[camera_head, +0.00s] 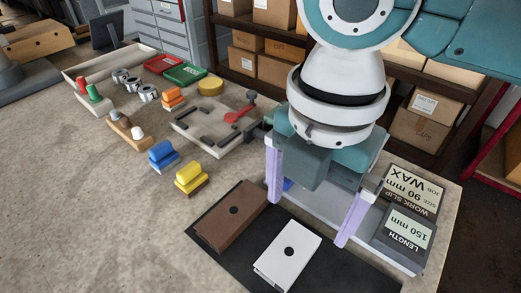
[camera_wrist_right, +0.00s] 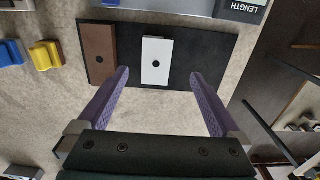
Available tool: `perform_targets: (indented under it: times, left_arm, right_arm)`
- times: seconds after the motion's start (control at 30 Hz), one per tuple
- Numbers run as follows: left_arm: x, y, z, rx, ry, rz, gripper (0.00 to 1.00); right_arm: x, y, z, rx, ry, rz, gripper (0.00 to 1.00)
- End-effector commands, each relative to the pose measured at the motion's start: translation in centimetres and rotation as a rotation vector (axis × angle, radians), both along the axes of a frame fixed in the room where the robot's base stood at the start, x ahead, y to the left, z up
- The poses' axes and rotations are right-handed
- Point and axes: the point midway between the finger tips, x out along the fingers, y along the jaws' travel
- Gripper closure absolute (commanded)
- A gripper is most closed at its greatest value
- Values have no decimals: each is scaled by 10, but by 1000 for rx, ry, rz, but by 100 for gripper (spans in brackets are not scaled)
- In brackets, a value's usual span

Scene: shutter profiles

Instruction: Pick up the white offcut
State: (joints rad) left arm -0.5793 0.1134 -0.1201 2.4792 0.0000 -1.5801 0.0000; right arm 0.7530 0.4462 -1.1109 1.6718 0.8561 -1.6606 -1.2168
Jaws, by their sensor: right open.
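The white offcut (camera_head: 283,269) is a flat block with a black dot, lying on a dark mat (camera_head: 343,272). In the wrist view the white offcut (camera_wrist_right: 156,67) appears between the fingertips, at the far side. My right gripper (camera_head: 309,218) is open, with two pale purple fingers pointing down. It is empty and above the mat area; its exact height is unclear. In the wrist view my right gripper (camera_wrist_right: 160,75) has nothing in its jaws. My left gripper is in neither view.
A brown block (camera_head: 228,222) with a dark dot lies left of the white offcut. Blue (camera_head: 162,154) and yellow (camera_head: 191,177) handled pieces stand to the left. Bare table lies at lower left.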

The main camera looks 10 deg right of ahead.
Motion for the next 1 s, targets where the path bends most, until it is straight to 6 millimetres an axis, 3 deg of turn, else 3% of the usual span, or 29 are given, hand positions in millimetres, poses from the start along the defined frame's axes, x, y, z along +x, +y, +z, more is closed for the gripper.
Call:
perform_targets:
  times: [0.1,0.37,0.6,0.9,1.0]
  left_arm:
    - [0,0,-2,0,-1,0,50]
    - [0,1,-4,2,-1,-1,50]
    - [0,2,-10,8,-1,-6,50]
    - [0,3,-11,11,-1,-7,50]
    - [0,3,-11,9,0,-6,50]
  right_arm:
    - [-1,0,-20,-1,4,0,0]
    - [-1,4,-45,0,3,-1,0]
    - [-1,10,-82,0,0,-1,0]
    - [-1,10,-87,1,-2,-1,0]
    - [-1,10,-87,1,-2,-1,10]
